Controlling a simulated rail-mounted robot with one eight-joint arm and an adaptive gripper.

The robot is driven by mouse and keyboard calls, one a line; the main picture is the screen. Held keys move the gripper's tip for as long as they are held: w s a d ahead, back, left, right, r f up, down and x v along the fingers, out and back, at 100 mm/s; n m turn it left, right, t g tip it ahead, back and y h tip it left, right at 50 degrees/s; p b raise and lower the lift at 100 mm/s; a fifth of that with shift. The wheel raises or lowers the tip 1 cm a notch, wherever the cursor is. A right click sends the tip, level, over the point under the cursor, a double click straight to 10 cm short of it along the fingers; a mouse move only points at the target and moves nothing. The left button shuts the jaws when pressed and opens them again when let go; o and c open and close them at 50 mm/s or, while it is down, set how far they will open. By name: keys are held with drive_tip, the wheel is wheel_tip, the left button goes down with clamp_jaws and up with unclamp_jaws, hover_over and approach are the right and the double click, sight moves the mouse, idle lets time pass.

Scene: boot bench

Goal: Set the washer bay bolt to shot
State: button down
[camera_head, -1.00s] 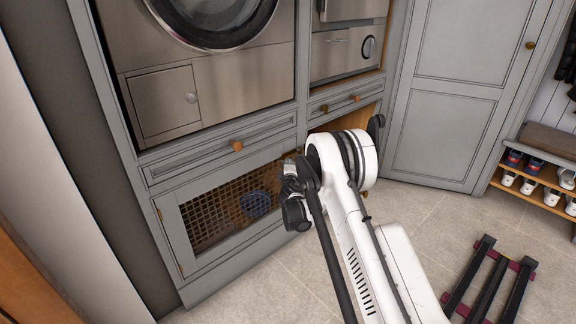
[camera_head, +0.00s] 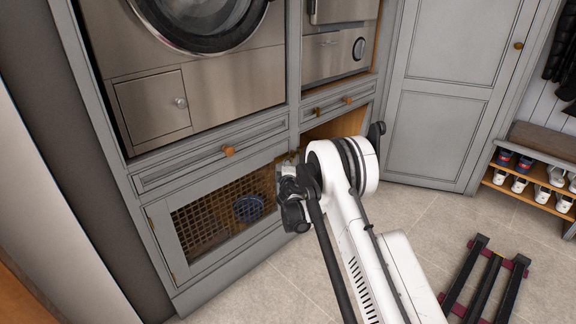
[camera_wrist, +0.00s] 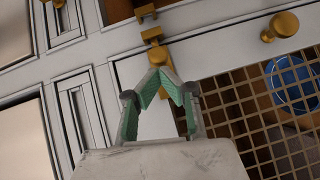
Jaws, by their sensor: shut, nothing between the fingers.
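My gripper (camera_wrist: 160,78) is shut and empty, its green-padded fingers meeting in a point. In the wrist view, a brass bolt (camera_wrist: 154,36) is just beyond the fingertips, at a corner of the mesh door's grey frame (camera_wrist: 132,72). A brass knob-like end is right at the tips; I cannot tell whether they touch. A separate brass piece (camera_wrist: 145,12) sits farther out, with a gap showing between it and the bolt. In the head view, my arm hides the bolt and fingertips. The mesh door (camera_head: 215,220) looks closed below the washer (camera_head: 215,75).
A blue bowl-like object (camera_head: 248,209) shows behind the mesh. A drawer with a wooden knob (camera_head: 228,151) is above the door. An open wooden bay (camera_head: 345,122) lies to the right. A dark rack (camera_head: 487,280) is on the floor at right; floor between is clear.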

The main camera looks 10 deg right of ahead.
drive_tip(key=s+a+r+p, duration=0.1)
drive_tip(key=s+a+p, duration=0.1)
drive_tip(key=s, duration=1)
drive_tip(key=shift+a+r+p, duration=0.3)
drive_tip(key=shift+a+p, duration=0.05)
drive_tip(key=shift+p, duration=0.15)
